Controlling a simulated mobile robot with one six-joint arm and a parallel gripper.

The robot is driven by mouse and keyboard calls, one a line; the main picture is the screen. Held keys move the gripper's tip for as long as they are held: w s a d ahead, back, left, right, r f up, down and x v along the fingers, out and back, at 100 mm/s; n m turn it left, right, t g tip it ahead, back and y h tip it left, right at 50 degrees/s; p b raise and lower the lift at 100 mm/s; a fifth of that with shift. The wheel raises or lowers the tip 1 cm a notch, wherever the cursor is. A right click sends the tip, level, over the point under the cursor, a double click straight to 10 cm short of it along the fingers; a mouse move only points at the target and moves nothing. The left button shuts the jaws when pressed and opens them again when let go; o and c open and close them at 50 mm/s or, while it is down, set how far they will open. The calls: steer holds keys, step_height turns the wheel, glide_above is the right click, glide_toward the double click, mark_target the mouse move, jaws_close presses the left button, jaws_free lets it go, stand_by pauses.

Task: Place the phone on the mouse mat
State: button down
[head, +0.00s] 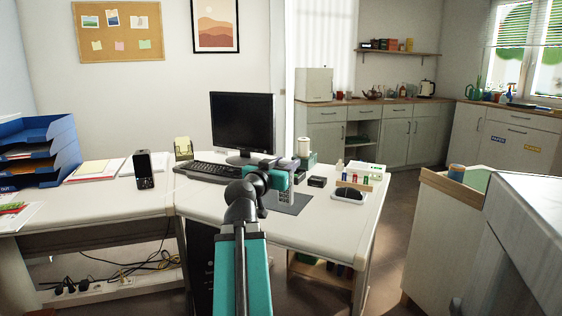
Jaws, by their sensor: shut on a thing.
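My gripper (288,170) is at the end of my teal arm, above the right part of the desk. It is shut on the phone (285,194), a small grey handset that hangs down below the jaws. The dark grey mouse mat (293,207) lies flat on the desk under and around it in the picture. The phone's lower end overlaps the mat in this view; I cannot tell whether it touches it. The arm hides the mat's left part and some of the phone's upper end.
A keyboard (205,172) and a monitor (242,122) stand behind the arm. A black upright device (144,170) stands left.

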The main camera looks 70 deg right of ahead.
steer(key=shift+w+d+r+p, duration=0.1)
steer(key=shift+w+d+p, duration=0.3)
steer(key=shift+p, duration=1)
steer(key=shift+w+d+r+p, duration=0.1)
steer(key=shift+d+p, duration=0.55)
steer(key=shift+p, duration=0.75)
steer(key=p, duration=0.3)
steer(key=shift+w+d+f, duration=0.15)
steer(key=shift+d, duration=0.25)
steer(key=d+p, duration=0.1)
steer(key=p, duration=0.2)
steer(key=shift+w, duration=0.2)
steer(key=shift+w+d+p, duration=0.1)
steer(key=shift+d+p, duration=0.1)
steer(key=shift+p, duration=0.7)
steer(key=p, duration=0.2)
steer(key=d+p, duration=0.1)
steer(key=p, duration=0.1)
steer(key=shift+w+f, duration=0.15)
steer(key=shift+w, duration=0.15)
steer(key=w+d+f, duration=0.1)
steer(key=w+d, duration=0.2)
steer(key=d, duration=0.4)
steer(key=shift+w+d+p, duration=0.15)
steer(key=shift+w+p, duration=0.05)
steer(key=shift+p, duration=0.2)
steer(key=shift+f, duration=0.1)
